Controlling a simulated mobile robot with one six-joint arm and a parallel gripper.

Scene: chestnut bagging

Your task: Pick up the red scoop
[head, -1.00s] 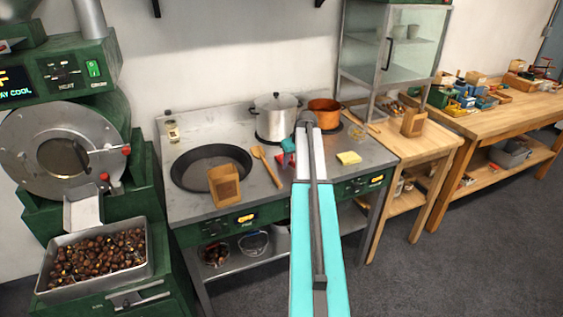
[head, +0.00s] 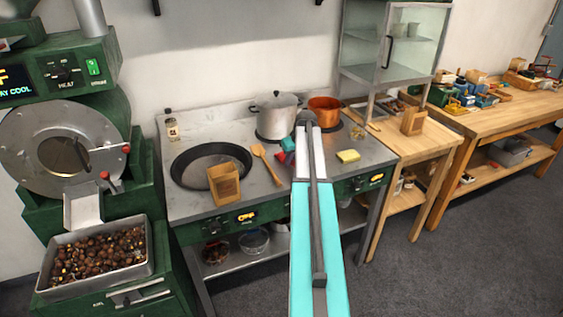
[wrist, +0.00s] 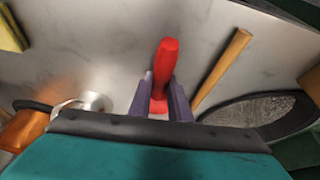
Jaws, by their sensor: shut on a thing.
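The red scoop (wrist: 165,62) shows in the wrist view with its rounded red handle between the two dark fingers of my gripper (wrist: 160,92). The fingers are shut on it, one on each side. Its lower end is partly hidden by my gripper. In the head view the red scoop (head: 280,158) is a small red patch just below my teal gripper (head: 288,146), over the steel counter. My arm covers part of that spot. I cannot tell whether the scoop touches the counter.
A wooden spoon (head: 267,163) lies left of the scoop, beside a dark pan (head: 178,178) and a paper bag (head: 223,185). A silver pot (head: 276,117) and a copper pot (head: 324,112) stand behind. A yellow sponge (head: 348,156) lies to the right.

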